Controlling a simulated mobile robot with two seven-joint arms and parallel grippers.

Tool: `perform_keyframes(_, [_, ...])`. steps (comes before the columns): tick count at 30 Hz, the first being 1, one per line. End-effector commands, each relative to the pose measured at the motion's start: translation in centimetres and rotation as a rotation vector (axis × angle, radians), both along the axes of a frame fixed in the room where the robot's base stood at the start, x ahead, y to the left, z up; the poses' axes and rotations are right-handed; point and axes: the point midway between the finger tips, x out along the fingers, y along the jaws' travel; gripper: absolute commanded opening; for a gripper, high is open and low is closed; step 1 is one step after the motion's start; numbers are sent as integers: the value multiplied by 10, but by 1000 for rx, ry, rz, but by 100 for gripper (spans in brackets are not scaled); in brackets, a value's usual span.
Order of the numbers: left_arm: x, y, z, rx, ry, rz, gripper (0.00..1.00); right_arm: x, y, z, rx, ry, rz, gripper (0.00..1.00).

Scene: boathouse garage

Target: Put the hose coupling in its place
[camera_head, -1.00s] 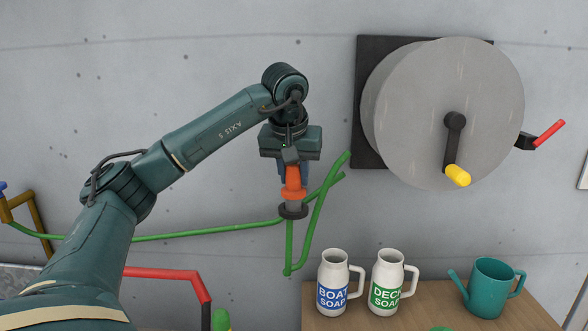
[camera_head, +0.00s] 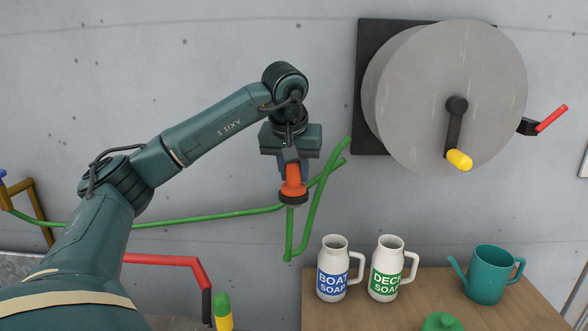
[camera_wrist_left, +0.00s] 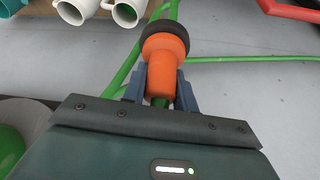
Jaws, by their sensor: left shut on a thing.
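The orange hose coupling (camera_head: 293,180) is upright in my left gripper (camera_head: 289,168), in front of the grey wall. The coupling's lower end meets a dark ring (camera_head: 293,198), and no gap shows between them. In the left wrist view the blue-grey fingers (camera_wrist_left: 160,90) are shut on both sides of the orange coupling (camera_wrist_left: 163,62), with the dark ring (camera_wrist_left: 165,38) around its far end. Whatever part lies inside the ring is hidden. A green hose (camera_head: 304,225) runs behind and below the ring. My right gripper is not in view.
A hose reel (camera_head: 430,100) with a yellow-knobbed crank is on the wall to the right. A boat soap jug (camera_head: 332,268), a deck soap jug (camera_head: 386,268) and a teal watering can (camera_head: 486,273) stand on a wooden top (camera_head: 400,316). A red bar (camera_head: 165,260) is at lower left.

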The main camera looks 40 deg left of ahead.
Motion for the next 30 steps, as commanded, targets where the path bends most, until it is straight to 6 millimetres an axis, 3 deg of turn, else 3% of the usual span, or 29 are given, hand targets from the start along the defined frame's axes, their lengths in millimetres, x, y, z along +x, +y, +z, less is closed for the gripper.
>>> perform_keyframes(5, [0,0,-4,0,0,1,3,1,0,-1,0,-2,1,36])
perform_keyframes(6, [0,0,-4,0,-1,1,30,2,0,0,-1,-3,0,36])
perform_keyframes(15, [0,0,-4,0,-1,0,54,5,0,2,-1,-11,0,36])
perform_keyframes(23, [0,0,-4,0,0,0,54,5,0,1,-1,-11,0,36])
perform_keyframes(30, [-10,-7,28,0,-6,-2,54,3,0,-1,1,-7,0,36])
